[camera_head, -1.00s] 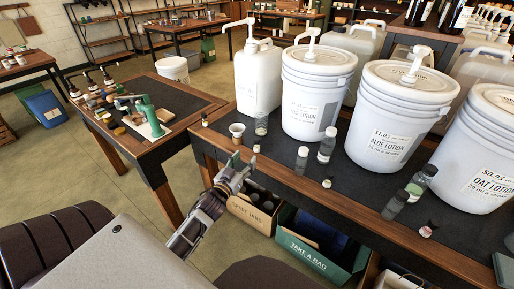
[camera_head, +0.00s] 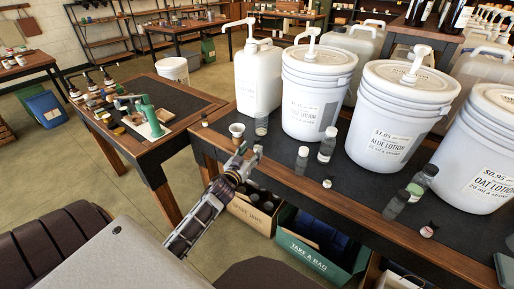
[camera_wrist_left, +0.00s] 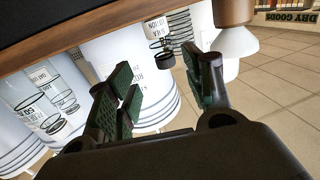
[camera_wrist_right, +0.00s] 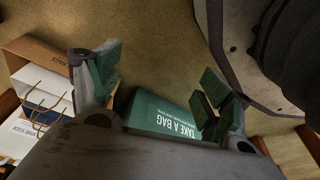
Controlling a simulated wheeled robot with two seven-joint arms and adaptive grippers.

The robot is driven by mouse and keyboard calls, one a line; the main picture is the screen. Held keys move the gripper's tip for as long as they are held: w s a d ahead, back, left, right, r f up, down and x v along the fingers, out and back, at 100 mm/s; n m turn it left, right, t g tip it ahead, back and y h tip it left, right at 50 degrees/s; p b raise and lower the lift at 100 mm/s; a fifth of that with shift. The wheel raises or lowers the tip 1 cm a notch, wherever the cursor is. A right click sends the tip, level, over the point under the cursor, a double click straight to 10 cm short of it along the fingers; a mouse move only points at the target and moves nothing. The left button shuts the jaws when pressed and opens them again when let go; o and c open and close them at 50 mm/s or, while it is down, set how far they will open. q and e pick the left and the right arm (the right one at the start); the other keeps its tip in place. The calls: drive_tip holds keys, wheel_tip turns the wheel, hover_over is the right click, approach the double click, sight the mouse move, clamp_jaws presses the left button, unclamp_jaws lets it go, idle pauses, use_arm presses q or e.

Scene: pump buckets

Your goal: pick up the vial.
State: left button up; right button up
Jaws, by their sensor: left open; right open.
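A small dark-capped vial (camera_head: 257,149) stands near the front edge of the table (camera_head: 290,184), partly hidden by my left gripper (camera_head: 246,155). In the left wrist view, which is upside down, the vial (camera_wrist_left: 165,55) shows between the spread green-padded fingers of my left gripper (camera_wrist_left: 156,65), out past their tips. I cannot tell the exact gap, but the fingers are not closed on it. My right gripper (camera_wrist_right: 160,72) is open and empty above a green "TAKE A BAG" box (camera_wrist_right: 160,112); it is not in the head view.
A small cup (camera_head: 237,130) and a clear bottle (camera_head: 261,124) stand close behind the vial. White pump buckets (camera_head: 318,92) line the table, with capped bottles (camera_head: 327,146) and another small vial (camera_head: 327,183) in front. A cardboard box (camera_head: 254,209) sits below the edge.

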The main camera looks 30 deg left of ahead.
sight(256, 143)
drive_tip(key=shift+f, duration=0.1)
use_arm(q)
drive_tip(key=shift+w, duration=0.2)
drive_tip(key=shift+w+a, duration=0.25)
drive_tip(key=shift+w, duration=0.35)
drive_tip(key=shift+w+a+b, duration=0.15)
drive_tip(key=shift+w+a, duration=0.05)
drive_tip(key=shift+w, duration=0.45)
drive_tip(key=shift+w+a+b, duration=0.15)
drive_tip(key=shift+w, duration=0.95)
use_arm(e)
drive_tip(key=shift+w+a+r, duration=0.2)
drive_tip(key=shift+w+r, duration=0.05)
drive_tip(key=shift+r, duration=0.2)
drive_tip(key=shift+w+a+r, duration=0.15)
drive_tip(key=shift+w+r, duration=0.05)
drive_tip(key=shift+r, duration=0.25)
use_arm(q)
drive_tip(key=c, duration=1.1)
use_arm(e)
drive_tip(key=shift+s+f, duration=0.15)
